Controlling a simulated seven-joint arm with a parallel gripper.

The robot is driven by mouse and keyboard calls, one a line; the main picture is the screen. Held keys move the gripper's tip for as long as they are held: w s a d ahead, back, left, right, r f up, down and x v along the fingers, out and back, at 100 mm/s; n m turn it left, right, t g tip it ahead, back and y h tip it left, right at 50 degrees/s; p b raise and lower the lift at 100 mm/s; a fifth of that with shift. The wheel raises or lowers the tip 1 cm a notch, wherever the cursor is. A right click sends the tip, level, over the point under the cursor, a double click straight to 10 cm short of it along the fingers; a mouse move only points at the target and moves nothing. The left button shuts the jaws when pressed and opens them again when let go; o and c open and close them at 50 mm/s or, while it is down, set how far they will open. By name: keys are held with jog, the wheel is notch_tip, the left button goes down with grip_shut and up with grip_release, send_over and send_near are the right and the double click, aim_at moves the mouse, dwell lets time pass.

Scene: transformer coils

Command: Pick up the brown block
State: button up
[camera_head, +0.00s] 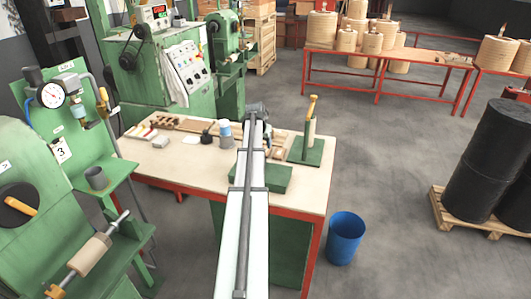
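Low brown wooden pieces (188,125) lie near the back edge of the worktable (180,165), left of my arm. They are small in this view, and I cannot tell which is the brown block. My arm reaches from the bottom centre over the table. My gripper (257,109) is at its far end, near the table's back edge, to the right of the brown pieces and apart from them. Its fingers are too small and partly hidden by the arm, so their opening does not show.
A blue-topped container (224,129), a dark small pot (207,136) and small tools lie left of my arm. A green stand (308,148) and a green block (273,179) are at right. Green machines (50,200) flank the left. A blue bin (345,238) stands on the floor.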

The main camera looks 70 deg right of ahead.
aim_at(266, 151)
jog(key=shift+x, duration=3.05)
jog(key=shift+s+d, duration=0.1)
jog(key=shift+s, duration=0.05)
jog(key=shift+c, duration=0.3)
jog(key=c, duration=0.8)
